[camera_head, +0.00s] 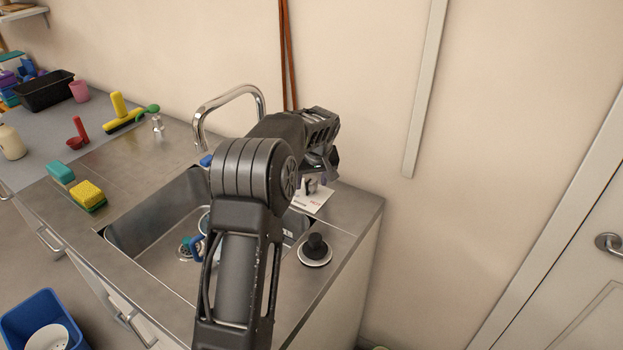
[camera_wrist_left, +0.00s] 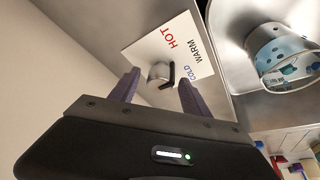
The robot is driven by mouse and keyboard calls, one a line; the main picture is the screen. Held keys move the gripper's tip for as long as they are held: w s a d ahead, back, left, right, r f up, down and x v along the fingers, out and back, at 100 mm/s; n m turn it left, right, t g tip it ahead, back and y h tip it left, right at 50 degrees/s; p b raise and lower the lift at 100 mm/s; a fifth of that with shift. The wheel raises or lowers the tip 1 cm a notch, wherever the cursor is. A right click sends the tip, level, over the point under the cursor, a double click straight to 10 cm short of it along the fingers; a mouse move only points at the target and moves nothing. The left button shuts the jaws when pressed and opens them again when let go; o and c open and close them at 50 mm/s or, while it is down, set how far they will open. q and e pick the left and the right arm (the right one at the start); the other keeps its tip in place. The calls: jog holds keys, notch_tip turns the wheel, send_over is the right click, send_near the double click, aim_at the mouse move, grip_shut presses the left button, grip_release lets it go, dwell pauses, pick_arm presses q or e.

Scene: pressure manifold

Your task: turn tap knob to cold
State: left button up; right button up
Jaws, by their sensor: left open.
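The tap knob (camera_wrist_left: 160,75) is a small metal knob with a black part on one side. It sits on a white card (camera_wrist_left: 145,50) marked HOT in red, WARM in black and COLD in blue; I cannot tell exactly which word it points to. The knob (camera_head: 310,186) and card (camera_head: 317,200) also show in the head view, right of the sink, partly hidden by my arm. My left gripper (camera_wrist_left: 158,92) is open, with its purple fingers apart on either side of the knob in the wrist picture; contact is not clear. My right gripper is out of view.
A chrome spout (camera_head: 230,97) rises behind the sink (camera_head: 150,235). A black-knobbed stopper (camera_head: 315,250) stands on the counter at the right front. A yellow sponge (camera_head: 88,193) lies left of the sink. The wall is close behind my gripper.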

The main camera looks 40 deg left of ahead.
pick_arm(q)
grip_shut()
dwell(0.6)
